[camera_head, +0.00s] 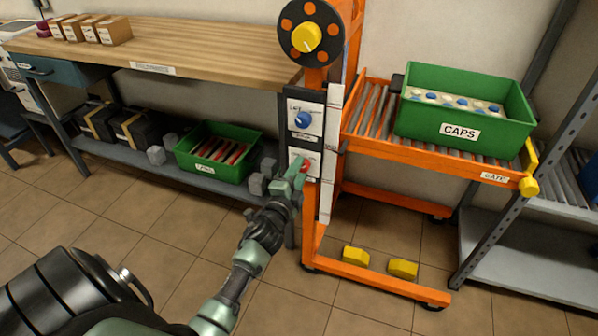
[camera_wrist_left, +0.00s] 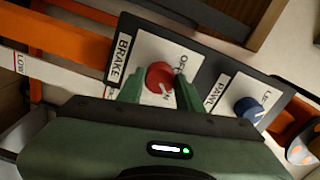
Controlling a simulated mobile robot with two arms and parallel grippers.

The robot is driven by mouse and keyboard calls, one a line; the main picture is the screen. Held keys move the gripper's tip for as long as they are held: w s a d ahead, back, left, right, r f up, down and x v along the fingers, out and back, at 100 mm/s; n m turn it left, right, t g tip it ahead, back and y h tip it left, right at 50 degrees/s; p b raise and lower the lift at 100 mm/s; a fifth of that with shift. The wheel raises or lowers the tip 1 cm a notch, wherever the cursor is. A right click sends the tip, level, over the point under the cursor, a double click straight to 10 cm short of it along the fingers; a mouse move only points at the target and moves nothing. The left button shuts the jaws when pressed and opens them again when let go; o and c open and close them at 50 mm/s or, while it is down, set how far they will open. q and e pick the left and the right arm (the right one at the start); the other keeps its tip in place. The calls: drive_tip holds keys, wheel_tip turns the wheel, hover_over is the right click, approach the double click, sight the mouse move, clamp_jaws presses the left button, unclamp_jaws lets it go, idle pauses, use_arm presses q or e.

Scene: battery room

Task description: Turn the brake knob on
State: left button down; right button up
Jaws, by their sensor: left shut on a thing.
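The red brake knob (camera_head: 306,165) is on the lower white plate of the dark panel on the orange post. In the left wrist view the red knob (camera_wrist_left: 159,75) is beside the BRAKE label. OFF is printed at its upper right, and other lettering by its lower edge is partly hidden. A white mark shows at the knob's lower edge, near that lettering. My left gripper (camera_head: 298,171) is shut on the knob, with a green finger on each side of it (camera_wrist_left: 158,92). My right gripper is not in view.
The blue PAWL knob (camera_head: 303,120) is just above on the same panel (camera_head: 318,97). A dark wheel with a yellow hub (camera_head: 306,38) tops the post. A green CAPS crate (camera_head: 420,118) stands on the rollers at right. A workbench (camera_head: 190,45) is at left.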

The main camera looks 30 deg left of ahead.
use_arm(q)
drive_tip(key=shift+f, duration=0.1)
drive_tip(key=c, duration=0.9)
unclamp_jaws()
drive_tip(key=shift+c, duration=0.2)
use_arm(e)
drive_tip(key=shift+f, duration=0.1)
use_arm(q)
drive_tip(key=v, duration=0.7)
drive_tip(key=shift+s, duration=0.4)
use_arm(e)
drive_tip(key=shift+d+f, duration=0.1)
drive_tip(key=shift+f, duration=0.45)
use_arm(q)
drive_tip(key=shift+d, duration=0.1)
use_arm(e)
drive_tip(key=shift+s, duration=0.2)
